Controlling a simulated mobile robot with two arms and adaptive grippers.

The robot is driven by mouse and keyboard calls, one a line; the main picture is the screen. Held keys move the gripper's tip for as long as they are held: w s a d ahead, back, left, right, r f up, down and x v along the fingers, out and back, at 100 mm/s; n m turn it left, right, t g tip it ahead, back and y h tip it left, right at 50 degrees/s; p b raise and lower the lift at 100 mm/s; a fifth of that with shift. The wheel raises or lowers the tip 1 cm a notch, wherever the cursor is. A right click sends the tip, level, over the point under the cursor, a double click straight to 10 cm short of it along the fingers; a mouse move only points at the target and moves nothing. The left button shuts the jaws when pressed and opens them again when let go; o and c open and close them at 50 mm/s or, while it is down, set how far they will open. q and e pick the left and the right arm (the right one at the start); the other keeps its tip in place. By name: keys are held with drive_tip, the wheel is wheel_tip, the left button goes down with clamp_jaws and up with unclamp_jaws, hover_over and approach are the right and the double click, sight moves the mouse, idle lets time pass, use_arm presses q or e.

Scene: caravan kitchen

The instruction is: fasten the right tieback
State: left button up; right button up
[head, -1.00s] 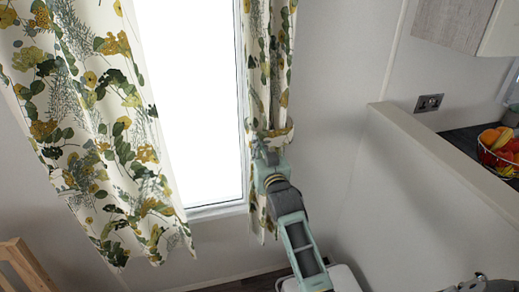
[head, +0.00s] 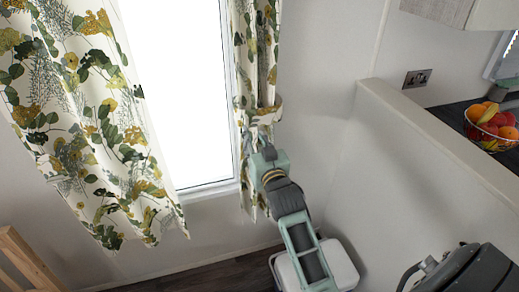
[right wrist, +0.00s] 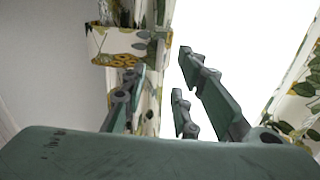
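The right curtain (head: 257,60) hangs gathered in a narrow bundle at the window's right edge. The right tieback (head: 265,114), a band of the same floral cloth, goes across the bundle and stands out to its right. My right gripper (head: 256,138) is just below the band, in front of the curtain. In the right wrist view its fingers (right wrist: 160,98) are spread, with curtain cloth (right wrist: 148,110) seen between and beyond them. The tieback (right wrist: 122,46) shows there past the left fingers. Its fastening point is hidden.
The left curtain (head: 90,130) hangs loose across the window's left side. A half-height wall (head: 430,130) stands at the right, with a fruit bowl (head: 490,126) on the counter behind it. A white box-like thing (head: 340,265) is on the floor below my right arm.

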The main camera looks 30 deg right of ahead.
drive_tip(key=v, duration=0.5)
drive_tip(key=shift+s, duration=0.1)
idle(0.3)
drive_tip(key=s+a+f+n+g+y+b, duration=0.1)
drive_tip(key=s+a+f+g, duration=0.1)
drive_tip(key=f, duration=0.9)
drive_tip(key=s+a+f+n+g+y, duration=0.1)
drive_tip(key=a+f+g, duration=0.15)
drive_tip(key=f, duration=0.85)
drive_tip(key=s+a+f+g+y+b, duration=0.1)
drive_tip(key=s+a+f+y, duration=0.15)
drive_tip(key=f, duration=0.85)
drive_tip(key=s+a+f+n+g+b, duration=0.1)
drive_tip(key=s+a+f+g, duration=0.1)
drive_tip(key=s+f, duration=0.65)
drive_tip(key=s+a+f+n+g, duration=0.1)
drive_tip(key=s+f+g, duration=0.2)
drive_tip(key=s+f, duration=0.55)
drive_tip(key=s+f+g, duration=0.2)
drive_tip(key=s+f, duration=0.3)
drive_tip(key=s, duration=0.4)
drive_tip(key=s+d+f+g+b, duration=0.1)
drive_tip(key=s+f+g, duration=0.1)
drive_tip(key=s+f, duration=0.4)
drive_tip(key=s+f+n+g, duration=0.1)
drive_tip(key=s+f, duration=0.5)
drive_tip(key=s, duration=0.6)
drive_tip(key=shift+d+g+b, duration=0.2)
drive_tip(key=shift+g+b, duration=0.2)
drive_tip(key=shift+g, duration=0.05)
